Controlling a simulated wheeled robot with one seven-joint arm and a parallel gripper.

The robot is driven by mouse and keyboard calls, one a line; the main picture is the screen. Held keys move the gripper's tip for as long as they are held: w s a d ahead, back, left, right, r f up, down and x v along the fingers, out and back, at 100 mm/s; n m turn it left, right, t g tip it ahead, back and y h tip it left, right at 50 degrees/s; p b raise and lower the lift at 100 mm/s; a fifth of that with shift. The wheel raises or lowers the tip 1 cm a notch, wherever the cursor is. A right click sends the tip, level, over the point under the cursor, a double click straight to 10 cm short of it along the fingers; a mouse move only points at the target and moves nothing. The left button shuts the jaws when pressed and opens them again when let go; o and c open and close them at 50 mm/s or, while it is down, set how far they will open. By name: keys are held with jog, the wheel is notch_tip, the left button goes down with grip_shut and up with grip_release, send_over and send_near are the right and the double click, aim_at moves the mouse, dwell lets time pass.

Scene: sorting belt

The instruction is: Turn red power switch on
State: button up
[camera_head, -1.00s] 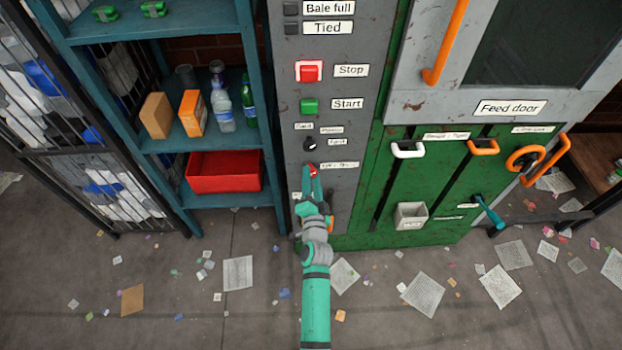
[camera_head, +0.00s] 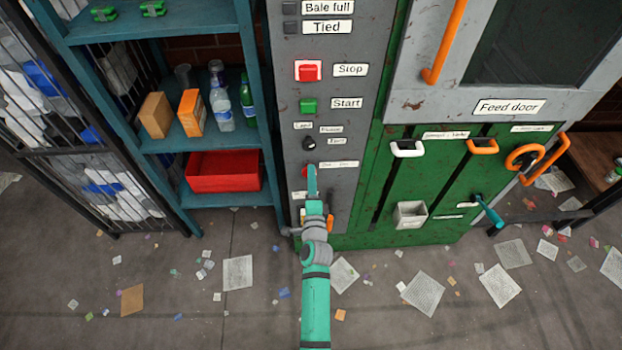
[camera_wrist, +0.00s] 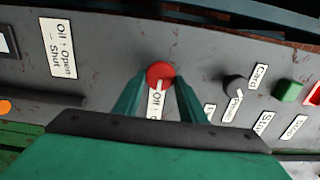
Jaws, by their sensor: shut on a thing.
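The red power switch (camera_wrist: 160,74) is a round red knob on the grey control panel, with a white off/on label (camera_wrist: 155,103) partly hidden beside it. In the wrist view my gripper (camera_wrist: 160,88) has one green finger on each side of the knob, shut on it. In the head view the red switch (camera_head: 305,172) shows only as a sliver, and my gripper (camera_head: 311,175) covers most of it at the lower part of the panel. The knob's exact turn angle is hard to tell.
Above the switch are a black selector knob (camera_head: 309,143), a green Start button (camera_head: 309,105) and a red Stop button (camera_head: 308,71). A teal shelf with a red bin (camera_head: 222,184) stands left. Green machine doors with orange handles (camera_head: 483,147) are right. Paper scraps litter the floor.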

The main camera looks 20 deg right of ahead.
jog(key=shift+a+f, duration=0.1)
jog(key=o, duration=1)
jog(key=v, duration=1.1)
jog(key=shift+w, duration=0.15)
jog(key=s+a+f+n+g+y, duration=0.1)
jog(key=s+a+n, duration=0.35)
jog(key=s, duration=0.35)
jog(key=s+a+f+n+y, duration=0.1)
jog(key=s+a+n, duration=0.35)
jog(key=s, duration=0.45)
jog(key=s+a+r+n+y, duration=0.1)
jog(key=s+a+r+n, duration=0.1)
jog(key=s+r+n, duration=0.1)
jog(key=s+a+r+n+y, duration=0.1)
jog(key=s+a+r+n, duration=0.2)
jog(key=s+n, duration=0.2)
jog(key=s+a+r+n+g+y, duration=0.1)
jog(key=s+a+r+n, duration=0.1)
jog(key=s, duration=0.6)
jog(key=shift+s+a+r+n, duration=0.2)
jog(key=shift+r+n, duration=0.1)
jog(key=shift+n, duration=0.3)
jog(key=shift+s+a+r+n, duration=0.2)
jog(key=shift+r+n, duration=0.1)
jog(key=shift+n, duration=0.3)
